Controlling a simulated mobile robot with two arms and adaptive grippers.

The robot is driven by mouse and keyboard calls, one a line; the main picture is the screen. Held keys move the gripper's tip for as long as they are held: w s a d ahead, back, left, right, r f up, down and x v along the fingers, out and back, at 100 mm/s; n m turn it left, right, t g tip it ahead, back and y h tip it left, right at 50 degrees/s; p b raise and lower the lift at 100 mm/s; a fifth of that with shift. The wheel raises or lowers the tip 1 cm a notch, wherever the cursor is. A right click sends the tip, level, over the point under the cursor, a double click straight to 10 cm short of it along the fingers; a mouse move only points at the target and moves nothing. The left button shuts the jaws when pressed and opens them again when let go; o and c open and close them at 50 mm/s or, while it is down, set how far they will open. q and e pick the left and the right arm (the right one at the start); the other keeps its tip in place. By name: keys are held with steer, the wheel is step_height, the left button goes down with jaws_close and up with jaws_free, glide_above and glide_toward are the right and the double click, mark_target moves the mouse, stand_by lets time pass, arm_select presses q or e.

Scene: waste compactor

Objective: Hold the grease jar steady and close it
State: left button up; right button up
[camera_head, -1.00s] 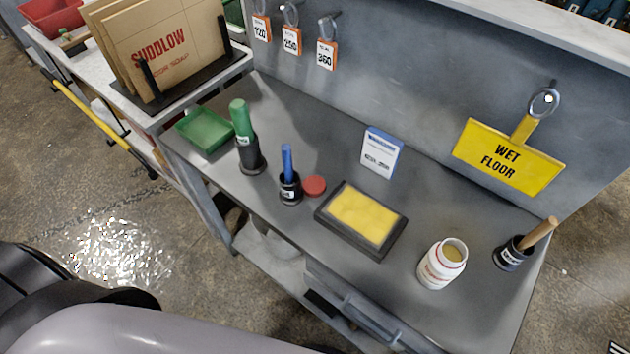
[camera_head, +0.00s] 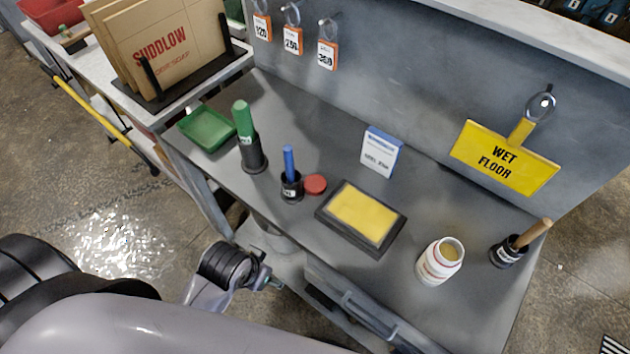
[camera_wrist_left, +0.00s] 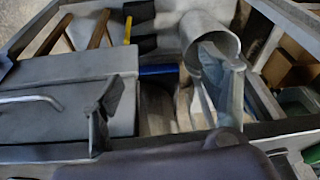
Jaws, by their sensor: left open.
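The grease jar (camera_head: 438,263) is a white jar with red lettering. It stands upright and open at the right part of the grey bench, with yellowish grease showing in its mouth. A round red lid (camera_head: 315,185) lies on the bench further left, beside the blue-handled tool. My left gripper (camera_head: 266,274) is in front of the bench, below the bench top, well to the left of the jar and apart from it. In the left wrist view its two fingers (camera_wrist_left: 165,108) stand apart with nothing between them. My right gripper is not seen.
A black tray with a yellow pad (camera_head: 362,217) lies between lid and jar. A wooden-handled pot (camera_head: 508,252) stands right of the jar. A blue-white box (camera_head: 381,153), green-handled tool (camera_head: 247,140) and green tray (camera_head: 206,129) are behind. A drawer handle (camera_head: 370,318) juts from the front.

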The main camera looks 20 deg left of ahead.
arm_select(q)
steer(key=w+d+r+n+t, duration=0.2)
steer(key=w+r+t, duration=0.6)
steer(key=w+r, duration=0.55)
steer(key=w+d+r+n+t, duration=0.15)
steer(key=w+r+t, duration=0.55)
steer(key=w+r, duration=0.7)
steer(key=s+d+r+m+t+h, duration=0.3)
steer(key=d+r+m+h, duration=0.3)
steer(key=d+r+h, duration=0.65)
steer(key=s+d+r+m+g+h, duration=0.2)
steer(key=s+d+m+g+h, duration=0.55)
steer(key=d+m+g, duration=0.55)
steer(key=a+f+m+g+y, duration=0.25)
steer(key=f+g+y, duration=0.6)
steer(key=f, duration=0.45)
steer(key=w+a+f+n+y, duration=0.1)
steer(key=w+a+n+y, duration=0.1)
steer(key=a+y, duration=0.2)
steer(key=w+a+f+n+y, duration=0.2)
steer(key=a+n+y, duration=0.1)
steer(key=a, duration=0.7)
steer(key=w+a+f+n+y, duration=0.1)
steer(key=w+a+n+y, duration=0.1)
steer(key=a, duration=0.5)
steer(key=n+y, duration=0.1)
steer(key=y, duration=0.1)
steer(key=shift+w+f+y, duration=0.3)
steer(key=shift+f+y, duration=0.05)
